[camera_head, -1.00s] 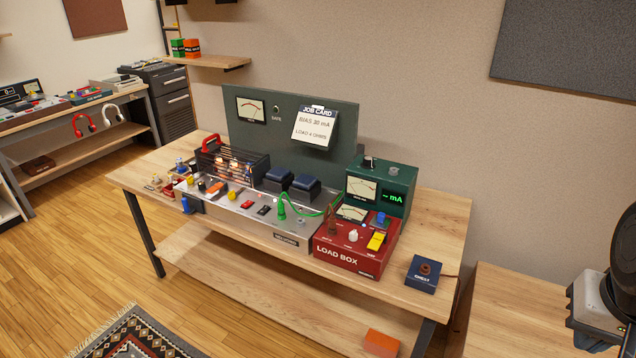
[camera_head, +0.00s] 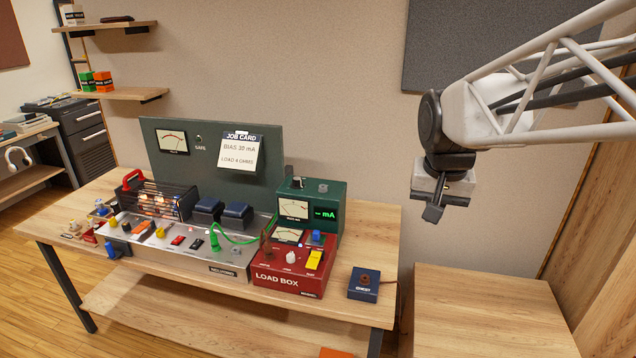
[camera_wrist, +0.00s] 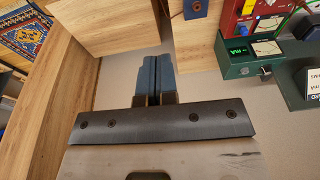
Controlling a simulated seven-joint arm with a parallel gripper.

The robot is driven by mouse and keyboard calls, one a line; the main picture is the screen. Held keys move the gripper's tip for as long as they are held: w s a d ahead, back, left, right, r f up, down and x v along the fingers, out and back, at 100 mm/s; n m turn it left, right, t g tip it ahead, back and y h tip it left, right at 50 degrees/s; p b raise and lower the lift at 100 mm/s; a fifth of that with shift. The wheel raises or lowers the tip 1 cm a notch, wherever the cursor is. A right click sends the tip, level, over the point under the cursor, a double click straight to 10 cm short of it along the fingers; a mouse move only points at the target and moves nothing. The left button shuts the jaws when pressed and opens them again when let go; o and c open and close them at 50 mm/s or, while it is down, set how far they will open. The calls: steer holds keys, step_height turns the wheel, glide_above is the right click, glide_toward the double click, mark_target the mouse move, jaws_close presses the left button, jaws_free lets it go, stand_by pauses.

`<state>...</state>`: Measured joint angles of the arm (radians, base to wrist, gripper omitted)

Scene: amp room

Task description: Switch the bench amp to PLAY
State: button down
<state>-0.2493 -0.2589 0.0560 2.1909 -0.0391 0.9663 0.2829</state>
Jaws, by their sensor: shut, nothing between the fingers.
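The bench amp (camera_head: 172,257) is a long silver chassis on the wooden bench. Its top carries a caged tube section, two dark blue transformers and several coloured knobs and switches, including red rockers (camera_head: 178,241). The switch lettering is too small to read. My gripper (camera_head: 432,214) is shut and empty, raised in the air to the right of the bench, well apart from the amp. In the wrist view its blue-grey fingertips (camera_wrist: 156,62) are together.
A green meter box (camera_head: 333,197) stands behind the load box. A small blue box (camera_head: 363,285) sits at the bench's right end. A dark panel with a job card (camera_head: 239,153) stands behind the amp. A lower wooden surface (camera_head: 480,315) at right is clear.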

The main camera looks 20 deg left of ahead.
steer(key=w+a, duration=1.1)
steer(key=a, duration=0.3)
glide_above(199, 240)
steer(key=s, duration=0.2)
step_height(199, 240, down, 20)
steer(key=shift+a+f+g, duration=0.15)
steer(key=shift+f+g, duration=0.05)
steer(key=shift+g, duration=0.2)
steer(key=shift+w+f, duration=0.3)
steer(key=shift+f, duration=2)
steer(key=shift+w+f, duration=0.35)
steer(key=shift+f, duration=2)
steer(key=shift+w+f, duration=0.3)
steer(key=shift+f, duration=2)
steer(key=shift+f, duration=0.1)
